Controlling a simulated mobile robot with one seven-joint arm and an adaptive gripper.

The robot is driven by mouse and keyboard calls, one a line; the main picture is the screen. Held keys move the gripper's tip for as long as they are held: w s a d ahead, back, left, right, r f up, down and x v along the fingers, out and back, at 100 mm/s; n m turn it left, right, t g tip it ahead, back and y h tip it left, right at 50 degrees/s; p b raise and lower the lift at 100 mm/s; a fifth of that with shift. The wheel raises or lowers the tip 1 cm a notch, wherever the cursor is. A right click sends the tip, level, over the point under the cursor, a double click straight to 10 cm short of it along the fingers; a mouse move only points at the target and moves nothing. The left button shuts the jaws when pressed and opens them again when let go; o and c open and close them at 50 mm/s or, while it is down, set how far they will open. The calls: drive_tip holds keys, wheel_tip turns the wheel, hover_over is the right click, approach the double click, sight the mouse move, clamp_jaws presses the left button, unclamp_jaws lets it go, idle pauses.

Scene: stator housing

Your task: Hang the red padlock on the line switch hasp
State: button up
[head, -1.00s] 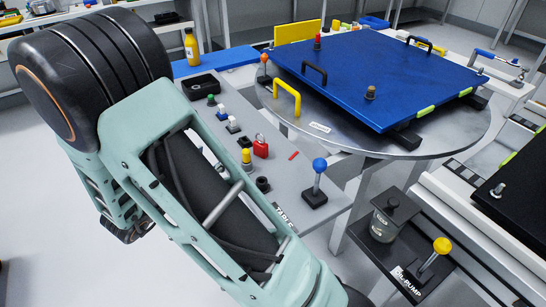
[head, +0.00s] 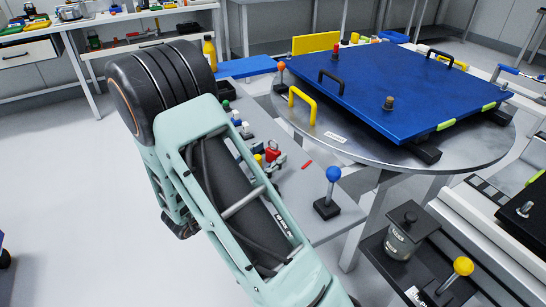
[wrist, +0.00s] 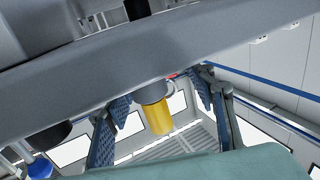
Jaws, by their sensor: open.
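The red padlock (head: 272,151) is on the grey control panel (head: 316,218), just right of my arm in the head view, near the yellow knob (head: 258,158). My arm covers part of the panel there. In the wrist view my gripper (wrist: 165,112) has its two blue-padded fingers apart. A yellow cylinder on a grey collar (wrist: 157,115) shows between them, and nothing looks gripped. A small bit of red (wrist: 172,76) shows behind the collar; I cannot tell whether it is the padlock. I cannot make out the line switch hasp.
A blue-knobbed lever (head: 332,175) stands at the panel's front right. Behind is a round metal table with a blue plate (head: 390,85) and a yellow handle (head: 302,103). A yellow-knobbed lever (head: 462,267) and grey pot (head: 402,235) are at the lower right.

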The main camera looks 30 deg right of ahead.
sight(271, 152)
drive_tip(key=x, duration=0.3)
drive_tip(key=shift+w+d+b, duration=0.2)
drive_tip(key=shift+d+b, duration=0.1)
drive_tip(key=shift+d, duration=0.05)
clamp_jaws()
